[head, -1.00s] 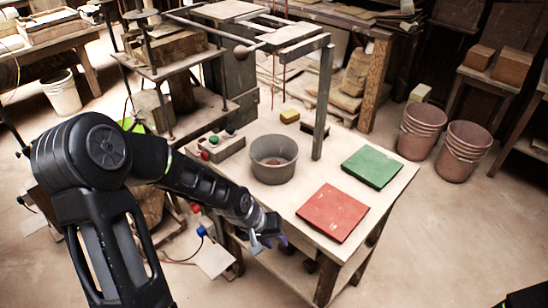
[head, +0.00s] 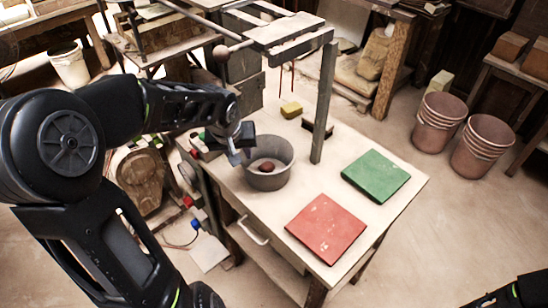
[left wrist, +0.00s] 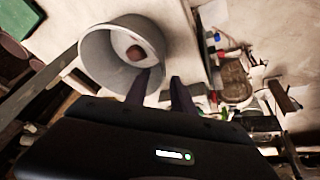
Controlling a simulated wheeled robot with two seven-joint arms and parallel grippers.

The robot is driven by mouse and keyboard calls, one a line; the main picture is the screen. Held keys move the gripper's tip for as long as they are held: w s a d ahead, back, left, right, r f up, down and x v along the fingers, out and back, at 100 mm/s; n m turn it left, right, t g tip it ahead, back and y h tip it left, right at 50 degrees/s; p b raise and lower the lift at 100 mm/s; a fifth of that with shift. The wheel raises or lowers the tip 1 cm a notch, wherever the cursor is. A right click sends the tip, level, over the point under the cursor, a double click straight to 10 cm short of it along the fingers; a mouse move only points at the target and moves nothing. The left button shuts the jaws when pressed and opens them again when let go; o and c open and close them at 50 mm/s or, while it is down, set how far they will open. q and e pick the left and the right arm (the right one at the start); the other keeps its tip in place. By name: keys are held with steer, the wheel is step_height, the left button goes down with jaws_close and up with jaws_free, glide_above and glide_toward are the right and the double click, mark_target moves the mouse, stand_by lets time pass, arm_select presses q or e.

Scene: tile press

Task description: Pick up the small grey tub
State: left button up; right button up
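The small grey tub (head: 268,181) stands upright on the pale table, with a reddish-brown lump (head: 266,168) inside. It also shows in the left wrist view (left wrist: 93,62). My left gripper (head: 240,153) is at the tub's left rim in the head view. In the left wrist view its two fingers (left wrist: 163,75) are apart with nothing held between them. One fingertip overlaps the tub's rim and the other shows outside it; I cannot tell whether either touches. My right gripper is not in view.
A red tile (head: 326,229) and a green tile (head: 376,176) lie right of the tub. A yellow block (head: 291,109) lies behind it. An upright post (head: 324,105) of the press frame stands close behind right. A button box (head: 207,147) is left, partly hidden by my arm.

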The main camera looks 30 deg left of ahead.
arm_select(q)
steer(key=shift+w, duration=0.1)
steer(key=shift+x, duration=1.3)
steer(key=shift+a+x, duration=0.1)
steer(key=shift+x, duration=1.25)
steer(key=shift+a+x, duration=0.15)
steer(key=shift+x, duration=1.2)
steer(key=shift+r, duration=0.1)
steer(key=shift+c, duration=0.5)
jaws_close()
